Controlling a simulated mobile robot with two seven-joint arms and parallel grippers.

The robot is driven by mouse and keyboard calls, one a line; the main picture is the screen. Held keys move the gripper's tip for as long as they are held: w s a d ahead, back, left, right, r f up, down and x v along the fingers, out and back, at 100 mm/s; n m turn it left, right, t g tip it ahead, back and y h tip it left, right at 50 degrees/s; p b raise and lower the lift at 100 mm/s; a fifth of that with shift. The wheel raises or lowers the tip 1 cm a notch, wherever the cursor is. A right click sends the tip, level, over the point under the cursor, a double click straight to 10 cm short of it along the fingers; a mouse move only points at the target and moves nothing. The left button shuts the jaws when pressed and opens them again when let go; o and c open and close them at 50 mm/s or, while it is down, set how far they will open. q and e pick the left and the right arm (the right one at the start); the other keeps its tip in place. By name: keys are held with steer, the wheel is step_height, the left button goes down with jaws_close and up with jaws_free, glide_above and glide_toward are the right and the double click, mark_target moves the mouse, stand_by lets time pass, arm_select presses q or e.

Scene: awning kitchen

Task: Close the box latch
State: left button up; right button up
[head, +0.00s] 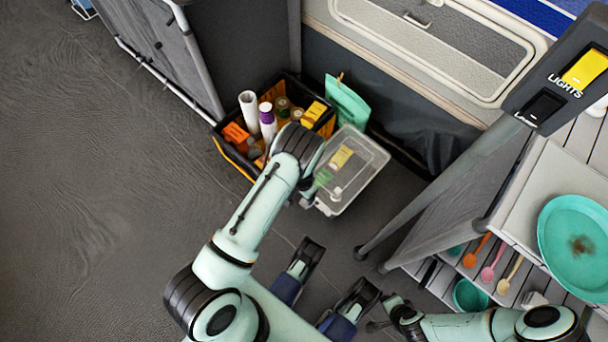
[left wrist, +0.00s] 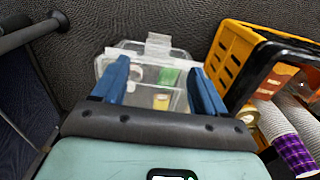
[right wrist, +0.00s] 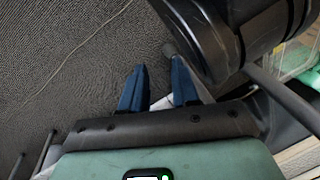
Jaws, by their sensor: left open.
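The clear plastic box (head: 358,182) sits on the floor with its lid over it, and small yellow and green items show through. The box (left wrist: 108,62) is also ahead of my left gripper in the left wrist view. A pale latch flap (left wrist: 158,42) sticks out past the box's far edge there and looks unfastened. My left gripper (left wrist: 160,64) is open, with its blue fingers apart over the near part of the box; I cannot tell whether they touch it. My right gripper (right wrist: 158,62) is open and empty, away from the box, over the floor.
A black and orange crate (head: 233,160) with bottles and packets stands beside the box, with a teal bag (head: 347,103) behind. A shelf with a teal plate (head: 578,245) and its grey support post stand at right. The floor at left is clear.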

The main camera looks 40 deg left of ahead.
mark_target(303, 206)
arm_select(q)
step_height(303, 206, down, 11)
steer(key=b, duration=0.4)
steer(key=shift+f, duration=0.1)
steer(key=shift+s+f, duration=0.1)
steer(key=shift+f, duration=0.6)
arm_select(e)
steer(key=s+d+f+g, duration=0.1)
steer(key=s+f+g, duration=0.2)
steer(key=s, duration=0.6)
steer(key=shift+f+m, duration=0.3)
steer(key=shift+f, duration=0.95)
arm_select(q)
steer(key=c, duration=0.9)
arm_select(e)
steer(key=shift+w, duration=0.15)
